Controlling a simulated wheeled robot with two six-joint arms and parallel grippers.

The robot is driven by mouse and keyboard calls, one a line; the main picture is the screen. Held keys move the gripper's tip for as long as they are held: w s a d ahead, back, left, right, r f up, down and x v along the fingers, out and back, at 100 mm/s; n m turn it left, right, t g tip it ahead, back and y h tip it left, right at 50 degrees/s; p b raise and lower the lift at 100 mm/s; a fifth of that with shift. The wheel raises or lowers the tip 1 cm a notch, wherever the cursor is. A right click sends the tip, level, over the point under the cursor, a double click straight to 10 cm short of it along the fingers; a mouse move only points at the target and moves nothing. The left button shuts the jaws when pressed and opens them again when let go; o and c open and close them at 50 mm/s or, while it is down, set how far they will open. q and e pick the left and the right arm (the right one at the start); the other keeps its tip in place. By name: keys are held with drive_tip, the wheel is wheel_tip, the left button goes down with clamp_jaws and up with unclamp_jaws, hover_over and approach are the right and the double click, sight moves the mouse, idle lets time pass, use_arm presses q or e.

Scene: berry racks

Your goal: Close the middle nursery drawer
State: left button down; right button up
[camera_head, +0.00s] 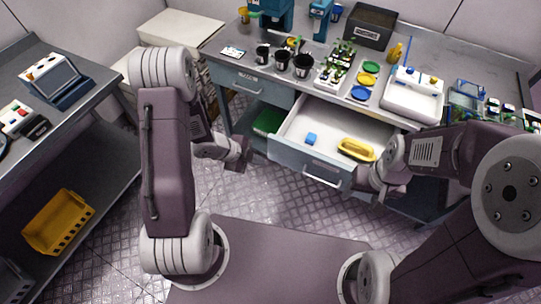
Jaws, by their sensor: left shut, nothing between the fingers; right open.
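The middle nursery drawer (290,158) is pulled out from under the long grey bench. It has a grey-blue front with a pale bar handle (322,182) and a white inside. A small blue block (311,139) and a yellow tray-like item (357,149) lie in it. My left gripper (240,164) is shut and empty, to the left of the drawer front and apart from it. My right gripper (366,192) is open, in front of the right part of the drawer front, close to the handle's right end. I cannot tell whether it touches the front.
The bench top (226,57) holds black pots (282,61), seedlings, coloured discs and a white scale (413,96). A left drawer (247,85) is shut. A side table (94,83) with a yellow crate (58,222) below stands at left. The floor before the drawer is clear.

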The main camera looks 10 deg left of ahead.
use_arm(q)
approach(286, 159)
wheel_tip(286, 159, down, 4)
drive_tip(key=d, duration=0.2)
drive_tip(key=shift+w+d+f, duration=0.1)
drive_tip(key=shift+w+d, duration=0.1)
drive_tip(key=shift+w, duration=0.55)
use_arm(e)
drive_tip(key=shift+w+d, duration=0.1)
drive_tip(key=shift+d, duration=0.2)
use_arm(q)
drive_tip(key=shift+w, duration=0.1)
use_arm(e)
drive_tip(key=shift+w, duration=0.1)
